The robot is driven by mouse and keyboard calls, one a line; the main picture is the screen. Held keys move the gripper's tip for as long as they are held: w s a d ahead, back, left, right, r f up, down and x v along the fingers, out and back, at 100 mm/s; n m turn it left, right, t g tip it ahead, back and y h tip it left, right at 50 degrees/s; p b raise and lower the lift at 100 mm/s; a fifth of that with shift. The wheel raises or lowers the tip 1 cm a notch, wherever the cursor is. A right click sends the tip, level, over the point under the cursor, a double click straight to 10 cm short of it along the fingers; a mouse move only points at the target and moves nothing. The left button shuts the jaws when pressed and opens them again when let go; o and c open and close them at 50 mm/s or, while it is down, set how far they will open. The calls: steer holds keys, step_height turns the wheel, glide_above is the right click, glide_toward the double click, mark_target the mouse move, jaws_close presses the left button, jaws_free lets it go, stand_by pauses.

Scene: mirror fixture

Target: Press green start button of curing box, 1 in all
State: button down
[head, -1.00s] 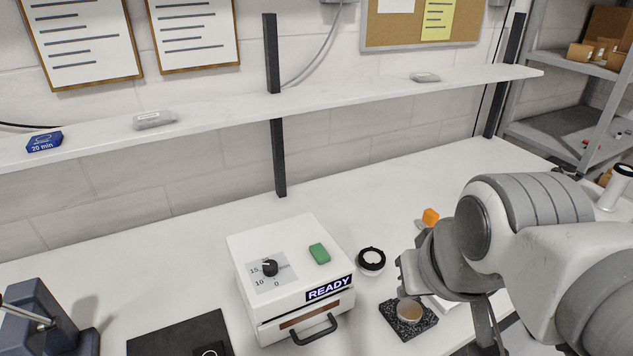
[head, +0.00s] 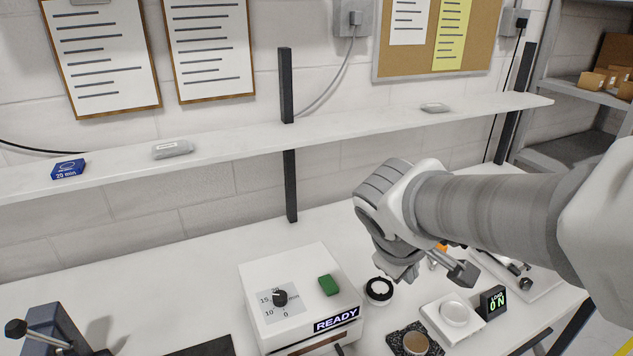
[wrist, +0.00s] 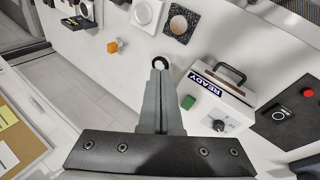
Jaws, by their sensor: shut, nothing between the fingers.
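The curing box (head: 258,283) is a white box on the table, with a "READY" display (head: 336,319) on its front edge and a round black dial (head: 280,298) on top. Its green start button (head: 328,285) is on the top at the right. In the wrist view the box (wrist: 236,98) is right of my gripper, and the green button (wrist: 187,102) is just right of the fingers. My gripper (wrist: 159,64) is shut and empty, apart from the button. In the head view my wrist is above the table right of the box; the fingertips are hard to make out there.
A black ring-shaped part (head: 379,290) stands right of the box. A shelf (head: 235,135) runs along the wall above. A clamp device (head: 50,330) stands at the left.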

steer(key=w+a+f+n+t+h+p, duration=0.1)
steer(key=w+a+f+n+t+p, duration=0.2)
steer(key=w+a+n, duration=0.9)
step_height(320, 180, down, 2)
steer(key=shift+w+a+f+n+p, duration=0.1)
steer(key=shift+w+a+n+p, duration=0.1)
steer(key=shift+w+n+p, duration=0.5)
steer(key=b, duration=0.6)
glide_above(325, 286)
step_height(325, 286, down, 7)
steer(key=shift+f, duration=0.15)
steer(key=shift+f+b, duration=0.7)
steer(key=shift+b, duration=0.05)
steer(key=shift+f, duration=0.1)
steer(key=shift+f+b, duration=0.35)
steer(key=shift+b, duration=0.25)
